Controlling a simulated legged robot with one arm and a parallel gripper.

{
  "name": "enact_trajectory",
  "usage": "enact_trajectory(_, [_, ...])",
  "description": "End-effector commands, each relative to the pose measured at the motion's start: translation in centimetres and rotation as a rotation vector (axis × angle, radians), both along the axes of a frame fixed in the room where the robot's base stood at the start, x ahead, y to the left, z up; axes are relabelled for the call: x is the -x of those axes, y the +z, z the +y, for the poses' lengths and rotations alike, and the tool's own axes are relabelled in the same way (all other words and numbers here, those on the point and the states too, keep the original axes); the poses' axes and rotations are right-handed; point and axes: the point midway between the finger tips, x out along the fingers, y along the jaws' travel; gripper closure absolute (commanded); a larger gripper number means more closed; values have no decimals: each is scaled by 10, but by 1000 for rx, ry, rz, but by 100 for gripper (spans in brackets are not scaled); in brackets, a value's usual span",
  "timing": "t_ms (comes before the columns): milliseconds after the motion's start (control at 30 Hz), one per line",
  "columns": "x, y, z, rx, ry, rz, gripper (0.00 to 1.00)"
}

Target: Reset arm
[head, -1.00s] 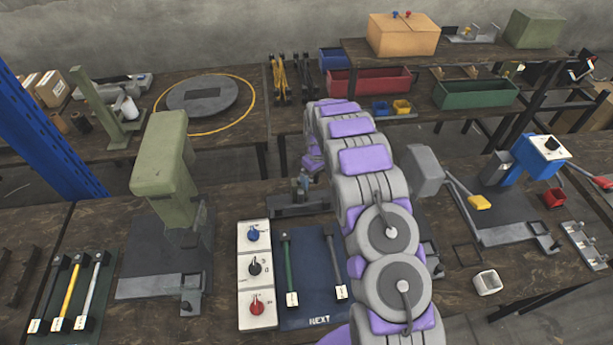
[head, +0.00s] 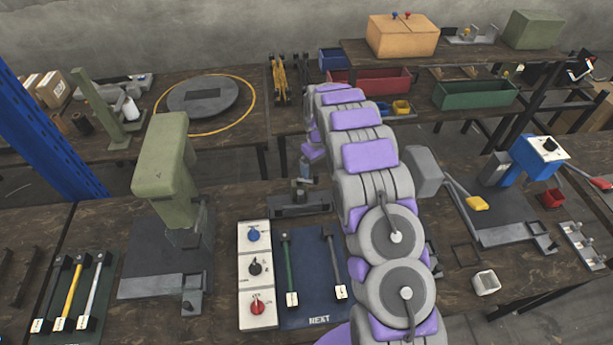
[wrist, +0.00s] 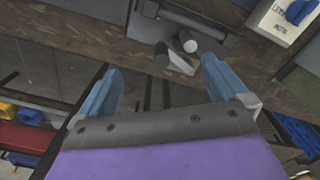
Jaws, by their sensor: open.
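My arm, grey with purple pads, stretches up through the middle of the head view. My gripper (wrist: 160,88) shows in the wrist view with two blue fingers spread wide apart. It is open, and nothing is between the fingers but the view of the bench beyond. In the head view the far end of my arm hides most of the gripper. A grey fixture with a small upright post (head: 300,190) stands on the near bench just left of my arm; a similar fixture shows beyond the fingers in the wrist view (wrist: 183,52).
A green press (head: 163,170) stands left on the near bench and a blue press (head: 530,160) at right. A white panel with three knobs (head: 256,275) lies beside a dark blue mat (head: 312,265) with two handled bars. Red (head: 345,78) and green bins (head: 475,94) stand behind.

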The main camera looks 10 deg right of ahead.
Motion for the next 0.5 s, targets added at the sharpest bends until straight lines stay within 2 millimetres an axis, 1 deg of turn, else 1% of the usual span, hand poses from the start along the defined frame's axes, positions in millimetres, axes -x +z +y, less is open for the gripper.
enact_trajectory(33, [-1,5,0,0,0,-2,0])
enact_trajectory(133, [-1,9,0,0,0,-2,0])
enact_trajectory(500, [0,8,0,0,0,0,0])
